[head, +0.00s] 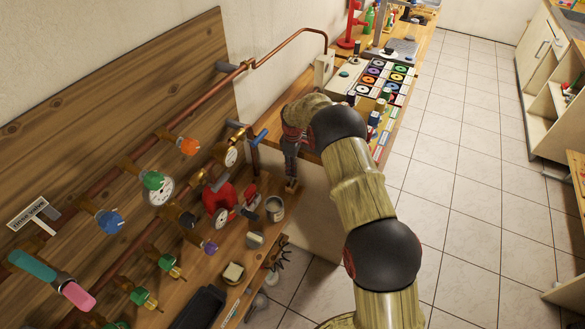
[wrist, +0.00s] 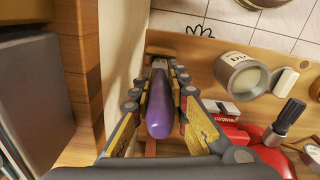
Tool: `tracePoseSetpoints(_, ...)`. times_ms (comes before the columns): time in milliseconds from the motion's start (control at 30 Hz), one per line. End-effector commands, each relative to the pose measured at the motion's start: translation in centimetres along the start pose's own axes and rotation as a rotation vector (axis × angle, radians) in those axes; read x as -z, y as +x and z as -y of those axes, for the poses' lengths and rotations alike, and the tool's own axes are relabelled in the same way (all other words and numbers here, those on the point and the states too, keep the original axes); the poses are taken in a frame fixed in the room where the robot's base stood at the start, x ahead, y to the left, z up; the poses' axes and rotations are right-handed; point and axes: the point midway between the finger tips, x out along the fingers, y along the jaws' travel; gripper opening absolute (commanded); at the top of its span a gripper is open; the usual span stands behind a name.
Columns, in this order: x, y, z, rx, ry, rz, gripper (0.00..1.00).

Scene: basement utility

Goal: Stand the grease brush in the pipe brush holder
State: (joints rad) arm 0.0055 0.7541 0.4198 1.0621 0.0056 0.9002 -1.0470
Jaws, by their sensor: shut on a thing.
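My gripper (head: 291,178) points down over the left end of the wooden bench, beside the copper pipe. It is shut on a long purple handle (wrist: 159,105), which I take for the grease brush. The handle lies between both fingers in the wrist view; its bristles are hidden or too small to tell. A short grey, open-topped cylinder (head: 274,208) stands on the lower wooden shelf, below and apart from my gripper. It also shows in the wrist view (wrist: 236,77), with a small label; it looks like the pipe brush holder, but I cannot read the label.
A red tool (head: 218,196) stands left of the cylinder. A small pale block (head: 255,238) and a black spiky thing (head: 279,256) are near it. Pipes with coloured valves, such as an orange one (head: 188,146), line the wall board. Tiled floor (head: 465,170) is clear.

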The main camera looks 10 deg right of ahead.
Motion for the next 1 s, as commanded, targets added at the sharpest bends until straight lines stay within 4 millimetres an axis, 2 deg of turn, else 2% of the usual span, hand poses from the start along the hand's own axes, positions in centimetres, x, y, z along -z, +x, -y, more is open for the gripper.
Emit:
tracePoseSetpoints(900, 0.0, 2.5, 0.0, -0.001, 0.000, 0.000, 0.00)
tracePoseSetpoints(933, 0.0, 2.5, 0.0, -0.001, 0.000, -0.001, 0.17)
tracePoseSetpoints(1000, 0.0, 2.4, 0.0, -0.001, 0.000, 0.000, 0.21)
